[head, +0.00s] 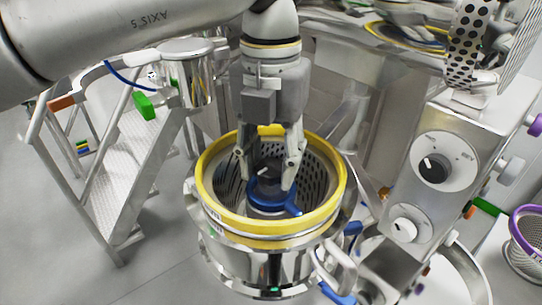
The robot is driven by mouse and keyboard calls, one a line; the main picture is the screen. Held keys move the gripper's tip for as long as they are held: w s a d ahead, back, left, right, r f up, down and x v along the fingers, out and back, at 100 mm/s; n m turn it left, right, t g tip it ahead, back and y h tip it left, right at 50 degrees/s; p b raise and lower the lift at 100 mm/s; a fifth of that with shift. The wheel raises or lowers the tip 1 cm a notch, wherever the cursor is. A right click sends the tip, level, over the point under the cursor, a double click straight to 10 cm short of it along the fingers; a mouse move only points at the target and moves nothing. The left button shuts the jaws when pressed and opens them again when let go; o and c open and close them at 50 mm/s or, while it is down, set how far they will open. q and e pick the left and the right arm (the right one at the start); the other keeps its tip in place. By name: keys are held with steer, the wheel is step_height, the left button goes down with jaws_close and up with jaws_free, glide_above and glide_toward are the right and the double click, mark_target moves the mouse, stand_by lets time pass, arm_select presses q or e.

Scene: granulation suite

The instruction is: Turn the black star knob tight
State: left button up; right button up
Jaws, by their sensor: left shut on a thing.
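My left gripper (267,182) reaches straight down into a steel bowl with a yellow rim (208,195) and a perforated inner wall. Its two fingers are closed on the sides of the black star knob (268,171) inside the bowl. The fingers hide part of the knob, and its lobes are too small and dark to make out. A blue part with a short arm (290,208) lies just below the knob, around a pale centre. My right gripper is not in view.
A steel control box with a black dial (435,168) and a white dial (404,230) stands right of the bowl. Blue-tipped clamp handles (338,290) stick out at the bowl's front right. Steel steps (122,165) stand at the left. A purple-rimmed basket (525,245) is at the far right.

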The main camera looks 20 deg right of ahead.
arm_select(q)
steer(key=m, duration=0.6)
steer(key=shift+p, duration=0.35)
steer(key=m+p, duration=0.1)
steer(key=m, duration=0.5)
steer(key=shift+m, duration=0.4)
steer(key=m, duration=0.6)
steer(key=shift+w+r+p, duration=0.1)
steer(key=shift+p, duration=0.3)
steer(key=m, duration=0.6)
steer(key=shift+p, duration=0.35)
steer(key=o, duration=1.1)
steer(key=shift+c, duration=0.2)
